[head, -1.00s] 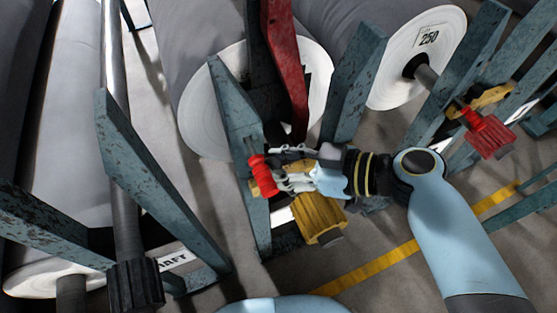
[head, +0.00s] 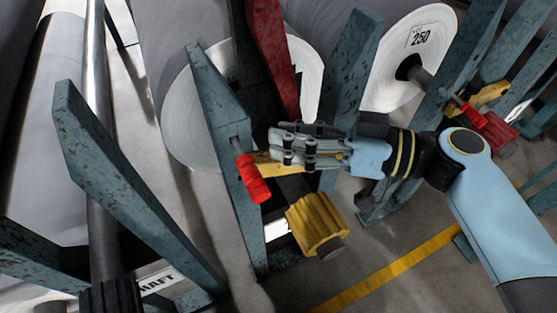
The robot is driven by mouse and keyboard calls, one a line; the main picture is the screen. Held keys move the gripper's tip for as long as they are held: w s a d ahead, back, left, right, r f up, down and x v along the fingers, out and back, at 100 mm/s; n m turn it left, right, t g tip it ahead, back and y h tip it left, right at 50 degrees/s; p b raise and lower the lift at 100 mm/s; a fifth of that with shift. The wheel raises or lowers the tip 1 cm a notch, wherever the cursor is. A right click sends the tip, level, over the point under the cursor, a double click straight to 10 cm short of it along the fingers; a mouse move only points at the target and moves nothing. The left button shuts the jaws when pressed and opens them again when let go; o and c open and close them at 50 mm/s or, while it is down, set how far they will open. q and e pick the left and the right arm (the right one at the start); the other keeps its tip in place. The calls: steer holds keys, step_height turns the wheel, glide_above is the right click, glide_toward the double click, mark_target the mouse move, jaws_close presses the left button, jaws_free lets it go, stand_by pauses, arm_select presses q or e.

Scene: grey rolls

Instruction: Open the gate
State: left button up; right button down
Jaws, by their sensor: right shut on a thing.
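The gate looks like a yellow piece (head: 266,167) beside a worn blue-grey post (head: 222,125) in the head view. A red handle (head: 252,178) sticks out from the post just left of it. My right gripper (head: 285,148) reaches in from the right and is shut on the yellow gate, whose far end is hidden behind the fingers. The red handle is clear of the fingers. A yellow ribbed knob (head: 315,222) sits below the gripper. My left gripper is not in view.
Large grey rolls stand behind in blue-grey frames; one roll end (head: 405,60) is marked 250. A dark red bar (head: 272,50) slants down above the gripper. Another post (head: 350,70) stands just behind it. Another yellow latch (head: 487,95) and red knob (head: 490,132) are at right.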

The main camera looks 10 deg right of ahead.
steer(key=d+b, duration=0.1)
steer(key=d+r+m+y+b, duration=0.1)
steer(key=shift+w+r+t+y+b, duration=0.2)
steer(key=shift+w+t+y+b, duration=0.1)
steer(key=shift+b, duration=0.05)
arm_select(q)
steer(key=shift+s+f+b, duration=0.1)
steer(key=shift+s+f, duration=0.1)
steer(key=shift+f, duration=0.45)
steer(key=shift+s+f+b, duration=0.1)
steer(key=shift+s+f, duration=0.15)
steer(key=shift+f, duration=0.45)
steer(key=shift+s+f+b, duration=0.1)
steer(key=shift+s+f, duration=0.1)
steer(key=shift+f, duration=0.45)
arm_select(e)
steer(key=shift+w+d+r+m, duration=0.1)
steer(key=shift+d+r+m, duration=0.2)
steer(key=shift+d+r, duration=0.1)
